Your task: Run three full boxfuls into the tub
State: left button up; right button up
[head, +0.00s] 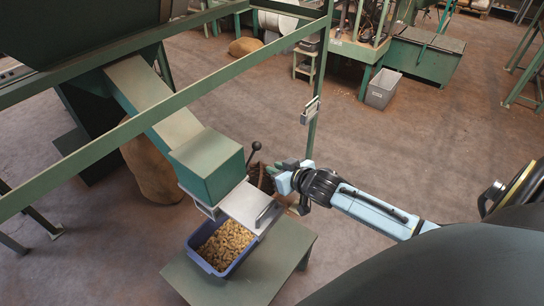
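A green measuring box (207,168) sits at the lower end of a sloping chute (155,100). A pale metal slide plate (245,203) with a bar handle (268,213) sticks out below it. A blue tub (196,257) stands under the plate, with brown nuts (226,245) in it; the plate hides part of it. A lever with a black ball knob (256,146) rises behind the box. My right gripper (277,170) is just right of the box and lever, apart from the knob; its fingertips are too small to read. My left gripper is out of view.
The tub stands on a green table (262,280). A green rail (130,128) crosses in front of the chute, and a post (315,125) stands behind my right gripper. A brown sack (150,170) leans behind the chute. A grey bin (382,90) is farther back on open floor.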

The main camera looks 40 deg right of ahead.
jog(key=s+a+g, duration=0.1)
jog(key=s+a, duration=0.1)
jog(key=s+a+f+g, duration=0.1)
jog(key=s+a, duration=0.1)
jog(key=s, duration=0.1)
jog(key=s+a+g, duration=0.1)
jog(key=s+a, duration=0.1)
jog(key=s, duration=0.1)
jog(key=shift+s+a+f, duration=0.15)
jog(key=shift+f, duration=0.2)
grip_shut()
jog(key=s+d+f+n+b, duration=0.1)
jog(key=s+f+n+b, duration=0.15)
jog(key=f+b, duration=0.65)
jog(key=s+d+f+n+b, duration=0.1)
jog(key=s+f+n+b, duration=0.15)
jog(key=f, duration=1.25)
jog(key=w+d+r+n+t+y+b, duration=0.1)
jog(key=w+d+r+n+t+b, duration=0.3)
jog(key=w+r+n+t+b, duration=0.25)
jog(key=w+d+r+n+t+y+b, duration=0.1)
jog(key=w+d+r+n+t+b, duration=0.3)
jog(key=r+n+t, duration=0.4)
jog(key=w+a+r+m+g, duration=0.1)
jog(key=w+r, duration=0.5)
jog(key=w, duration=0.6)
jog(key=shift+w+g, duration=0.35)
jog(key=shift+g, duration=0.3)
jog(key=shift+r, duration=0.15)
